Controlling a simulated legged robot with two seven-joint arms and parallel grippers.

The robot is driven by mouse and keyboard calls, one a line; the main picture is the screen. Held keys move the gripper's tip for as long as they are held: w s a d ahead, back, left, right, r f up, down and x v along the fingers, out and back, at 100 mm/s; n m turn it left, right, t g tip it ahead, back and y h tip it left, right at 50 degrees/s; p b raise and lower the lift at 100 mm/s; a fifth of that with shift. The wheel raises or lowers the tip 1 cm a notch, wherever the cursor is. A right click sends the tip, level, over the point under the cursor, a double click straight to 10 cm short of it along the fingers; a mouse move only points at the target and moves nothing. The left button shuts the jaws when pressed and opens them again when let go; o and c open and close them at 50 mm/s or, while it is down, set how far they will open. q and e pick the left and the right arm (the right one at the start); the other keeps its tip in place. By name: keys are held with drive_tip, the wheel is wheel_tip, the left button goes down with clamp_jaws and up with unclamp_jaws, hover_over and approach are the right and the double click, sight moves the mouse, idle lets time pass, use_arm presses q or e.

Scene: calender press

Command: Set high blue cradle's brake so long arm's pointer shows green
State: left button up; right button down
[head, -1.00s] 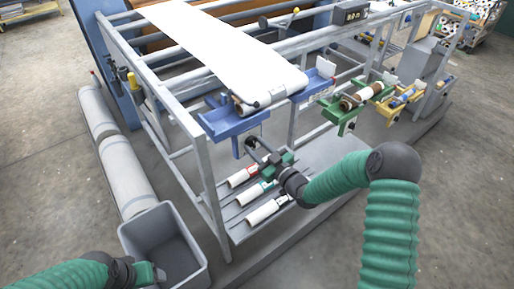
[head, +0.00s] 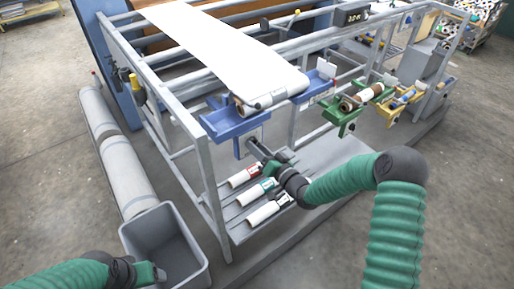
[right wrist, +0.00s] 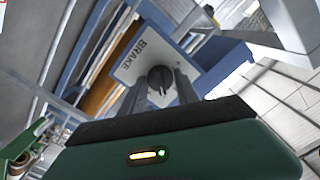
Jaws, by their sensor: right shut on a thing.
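The blue cradle has a left bracket (head: 228,122) and a right bracket (head: 311,88) on the front of the frame, with a white-covered roller between them. Below the left bracket, a pale plate marked BRAKE (right wrist: 138,62) carries a round dark knob (right wrist: 160,76). My right gripper (head: 258,148) reaches up to it from the lower right. In the right wrist view its two fingers (right wrist: 160,90) are shut on the knob, one on each side.
A green cradle (head: 345,108) and a yellow cradle (head: 403,99) sit lower to the right. Several white rolls (head: 264,213) lie on the lower shelf under my right gripper.

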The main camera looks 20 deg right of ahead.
drive_tip(key=shift+w+d+r+m, duration=0.15)
drive_tip(key=shift+d+r+m, duration=0.05)
drive_tip(key=shift+r+m, duration=0.2)
drive_tip(key=c, duration=1.2)
unclamp_jaws()
drive_tip(key=shift+o, duration=1.2)
drive_tip(key=shift+f, duration=0.15)
drive_tip(key=shift+o, duration=0.2)
drive_tip(key=shift+f, duration=0.1)
drive_tip(key=b+v, duration=0.1)
drive_tip(key=v, duration=1.5)
drive_tip(key=shift+s+d+b, duration=0.15)
drive_tip(key=shift+s+b, duration=0.15)
drive_tip(key=shift+s, duration=0.1)
